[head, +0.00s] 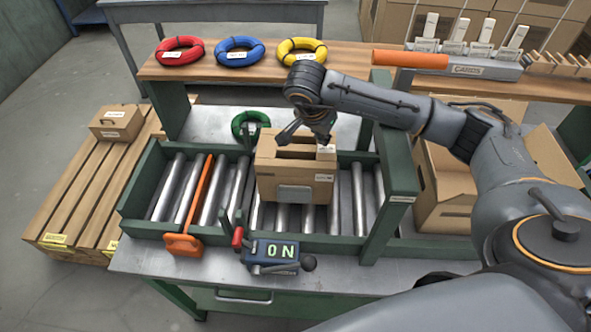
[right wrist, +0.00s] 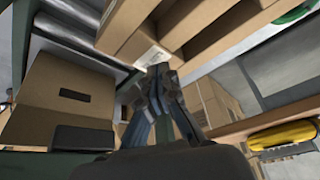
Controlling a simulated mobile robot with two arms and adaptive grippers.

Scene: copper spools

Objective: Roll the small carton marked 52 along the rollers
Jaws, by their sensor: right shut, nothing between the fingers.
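An open-topped brown carton (head: 295,185) sits on the steel rollers (head: 340,205), right of the middle of the roller bed. Its label is too small to read, so I cannot tell whether it says 52. A smaller closed carton (head: 116,122) lies on the slatted wooden pallet at the left; its label is unreadable too. My right gripper (head: 306,132) is above the far side of the carton on the rollers. In the right wrist view its fingers (right wrist: 158,72) are together and empty, close to cardboard edges; contact cannot be told. My left gripper is not in view.
An orange bar (head: 196,195) with an orange handle block crosses the rollers left of the carton. Green side rails (head: 215,237) frame the bed. Coloured coils (head: 238,52) lie on the back shelf. A large open carton (head: 445,190) stands right.

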